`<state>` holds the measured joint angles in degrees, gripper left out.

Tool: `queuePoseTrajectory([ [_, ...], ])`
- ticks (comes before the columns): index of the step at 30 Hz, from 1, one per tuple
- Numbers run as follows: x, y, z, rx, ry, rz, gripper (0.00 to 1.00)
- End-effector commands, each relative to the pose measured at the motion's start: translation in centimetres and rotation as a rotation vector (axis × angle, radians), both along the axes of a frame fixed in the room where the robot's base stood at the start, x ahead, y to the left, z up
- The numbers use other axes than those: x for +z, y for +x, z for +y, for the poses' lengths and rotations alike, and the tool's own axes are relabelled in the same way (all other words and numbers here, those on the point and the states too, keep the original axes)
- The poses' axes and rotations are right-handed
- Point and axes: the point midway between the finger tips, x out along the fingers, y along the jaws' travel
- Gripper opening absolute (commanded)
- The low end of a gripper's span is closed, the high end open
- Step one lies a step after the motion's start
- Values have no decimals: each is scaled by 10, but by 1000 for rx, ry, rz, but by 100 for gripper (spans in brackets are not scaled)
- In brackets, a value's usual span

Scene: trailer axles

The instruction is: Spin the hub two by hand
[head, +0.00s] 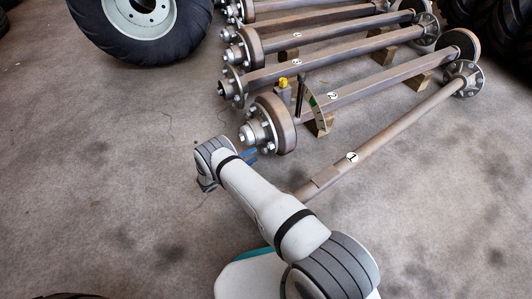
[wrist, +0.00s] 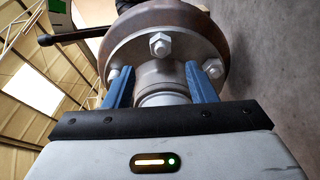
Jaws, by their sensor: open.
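The axle marked 2 (head: 375,84) lies on wooden blocks, with hub two (head: 273,121) at its left end. This hub has a rusty drum, a studded flange and a grey centre cap. My gripper (head: 249,154) is at the near side of that hub, mostly hidden behind my wrist; its blue fingers just show. In the wrist view my gripper (wrist: 160,70) is open, with one blue finger on each side of the grey hub neck. The flange with its nuts (wrist: 160,44) is just beyond the fingertips. I cannot tell whether the fingers touch the hub.
The axle marked 1 (head: 400,127) lies on the near right, its left end hidden by my arm. A yellow-topped upright part (head: 284,87) stands just behind hub two. More axles lie behind. A large tyre (head: 140,25) is at the back left. Floor on the left is clear.

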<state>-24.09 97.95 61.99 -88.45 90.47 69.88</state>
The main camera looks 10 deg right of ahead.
Motion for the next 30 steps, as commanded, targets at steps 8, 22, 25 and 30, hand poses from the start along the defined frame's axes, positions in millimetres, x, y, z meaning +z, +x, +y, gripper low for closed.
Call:
queuePoseTrajectory([
  [8, -5, 13, -34, -1, -1, -4, 51],
  [22, -2, 29, -72, 1, -1, -1, 51],
  [25, -2, 29, -72, 1, -1, -1, 51],
  [30, -2, 29, -72, 0, -1, -1, 42],
])
